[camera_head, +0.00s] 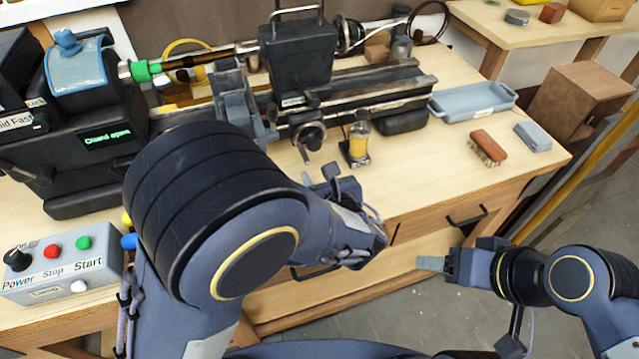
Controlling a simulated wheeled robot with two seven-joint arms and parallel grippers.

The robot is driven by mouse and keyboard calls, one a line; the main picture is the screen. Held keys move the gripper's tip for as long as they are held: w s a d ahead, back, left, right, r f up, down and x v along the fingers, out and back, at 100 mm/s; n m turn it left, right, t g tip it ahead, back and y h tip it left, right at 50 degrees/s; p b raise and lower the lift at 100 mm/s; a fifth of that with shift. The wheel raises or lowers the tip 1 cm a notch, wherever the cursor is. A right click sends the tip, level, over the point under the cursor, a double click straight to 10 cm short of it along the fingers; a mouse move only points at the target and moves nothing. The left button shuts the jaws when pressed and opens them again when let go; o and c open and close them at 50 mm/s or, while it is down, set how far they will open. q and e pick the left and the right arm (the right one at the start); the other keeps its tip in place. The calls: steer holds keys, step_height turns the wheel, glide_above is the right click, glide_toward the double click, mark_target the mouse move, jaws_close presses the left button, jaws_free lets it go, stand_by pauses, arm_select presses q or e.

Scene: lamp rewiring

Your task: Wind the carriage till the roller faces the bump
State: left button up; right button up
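A small lathe stands at the back of the bench. Its carriage (243,103) is a grey block on the bed, below the bar (195,60) that runs right from the green-ringed chuck (143,70). The dark handwheel (308,136) with a crank handle is on the front of the bed, right of the carriage. I cannot make out the roller or the bump for certain. My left gripper (325,180) is just below and in front of the handwheel, apparently apart from it; its opening is unclear. My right gripper (432,263) is in front of the bench, its fingers seen edge-on.
An oiler with yellow liquid (358,143) stands close right of the handwheel. A blue tray (474,102), a brush (488,147) and a grey block (533,137) lie further right. A control box (62,262) with buttons is at left. My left arm hides the bench middle.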

arm_select(q)
steer(key=b+x, duration=0.2)
steer(key=x, duration=0.4)
stand_by(0.3)
